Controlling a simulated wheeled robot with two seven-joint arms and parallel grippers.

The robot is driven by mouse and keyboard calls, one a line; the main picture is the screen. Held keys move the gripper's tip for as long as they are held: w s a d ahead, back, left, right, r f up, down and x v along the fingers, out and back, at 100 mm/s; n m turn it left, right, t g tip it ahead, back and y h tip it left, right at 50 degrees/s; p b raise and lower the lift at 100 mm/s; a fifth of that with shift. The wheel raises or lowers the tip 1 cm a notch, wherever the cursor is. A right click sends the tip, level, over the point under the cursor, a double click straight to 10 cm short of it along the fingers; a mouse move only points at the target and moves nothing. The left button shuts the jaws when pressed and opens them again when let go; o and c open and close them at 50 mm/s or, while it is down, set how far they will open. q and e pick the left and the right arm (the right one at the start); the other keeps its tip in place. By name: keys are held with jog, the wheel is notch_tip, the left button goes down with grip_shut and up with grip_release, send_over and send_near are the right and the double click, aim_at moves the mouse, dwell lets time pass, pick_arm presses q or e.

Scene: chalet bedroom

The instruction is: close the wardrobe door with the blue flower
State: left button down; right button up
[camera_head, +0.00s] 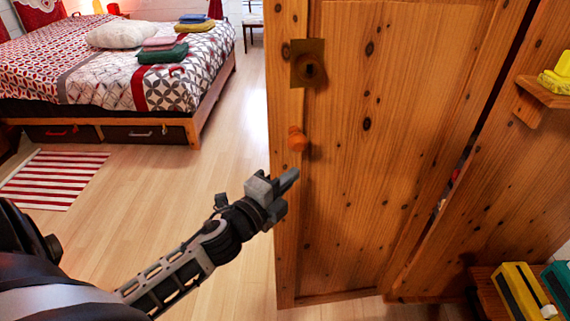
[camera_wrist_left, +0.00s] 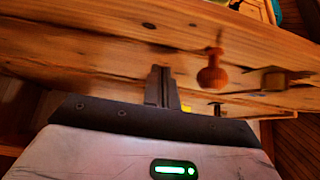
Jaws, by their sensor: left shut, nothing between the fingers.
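The wooden wardrobe door (camera_head: 365,160) stands open, its free edge on the left in the head view. It has a round wooden knob (camera_head: 297,139) and a metal keyhole plate (camera_head: 308,62) near that edge. No blue flower shows on the visible face. My left gripper (camera_head: 287,181) is shut and empty, just below the knob at the free edge; I cannot tell whether it touches the door. In the left wrist view, the shut fingers (camera_wrist_left: 160,85) point at the door (camera_wrist_left: 110,38), with the knob (camera_wrist_left: 212,70) to their right. My right gripper is out of view.
A narrow dark gap (camera_head: 505,75) runs along the door's right side. A shelf (camera_head: 545,92) with a yellow item is at the right, and yellow and teal items (camera_head: 525,290) sit below.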

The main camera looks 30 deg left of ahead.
aim_at(295, 159)
pick_arm(q)
jog(key=shift+w+a+f, duration=0.1)
jog(key=shift+w+a, duration=1.1)
jog(key=shift+a, duration=0.05)
jog(key=shift+a, duration=0.1)
